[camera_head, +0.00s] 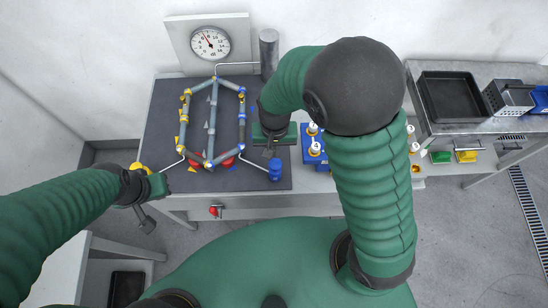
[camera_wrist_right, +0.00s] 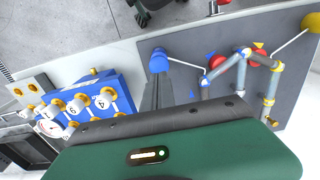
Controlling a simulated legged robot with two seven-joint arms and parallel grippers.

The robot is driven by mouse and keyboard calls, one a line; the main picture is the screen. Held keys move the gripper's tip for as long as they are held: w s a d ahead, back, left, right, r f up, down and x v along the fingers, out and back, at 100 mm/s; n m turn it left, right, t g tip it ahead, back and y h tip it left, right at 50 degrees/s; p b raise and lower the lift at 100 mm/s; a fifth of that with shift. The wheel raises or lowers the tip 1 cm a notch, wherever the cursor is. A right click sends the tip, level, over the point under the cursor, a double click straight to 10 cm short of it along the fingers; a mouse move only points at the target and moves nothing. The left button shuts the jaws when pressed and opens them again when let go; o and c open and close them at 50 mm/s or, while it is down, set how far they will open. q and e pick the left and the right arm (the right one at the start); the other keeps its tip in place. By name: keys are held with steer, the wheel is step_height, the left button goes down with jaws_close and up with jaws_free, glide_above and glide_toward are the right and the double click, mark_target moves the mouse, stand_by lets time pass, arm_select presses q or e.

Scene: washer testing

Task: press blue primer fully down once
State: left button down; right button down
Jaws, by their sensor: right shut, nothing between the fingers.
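The blue primer (camera_head: 275,168) is a small blue knob at the front right of the dark mat, joined by a thin rod to the pipe ring. My right gripper (camera_head: 269,151) is shut and empty, just behind and above it in the head view. In the right wrist view the blue primer (camera_wrist_right: 158,60) shows just beyond the tips of the closed fingers (camera_wrist_right: 158,85). I cannot tell whether they touch. My left gripper (camera_head: 148,224) hangs off the front left of the table, away from the primer; its fingers are too small to read.
A hexagonal pipe assembly (camera_head: 210,120) with red and yellow handles stands on the dark mat (camera_head: 165,110), a dial gauge (camera_head: 210,43) behind it. A yellow knob (camera_head: 138,168) is at the left. A blue block with numbered valves (camera_wrist_right: 100,98) stands beside my right gripper.

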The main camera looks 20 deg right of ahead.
steer(key=r, duration=0.4)
steer(key=shift+w+d+r, duration=0.1)
steer(key=shift+w+d, duration=0.2)
steer(key=shift+d, duration=0.1)
steer(key=shift+a, duration=0.3)
steer(key=shift+d, duration=0.2)
stand_by(1.5)
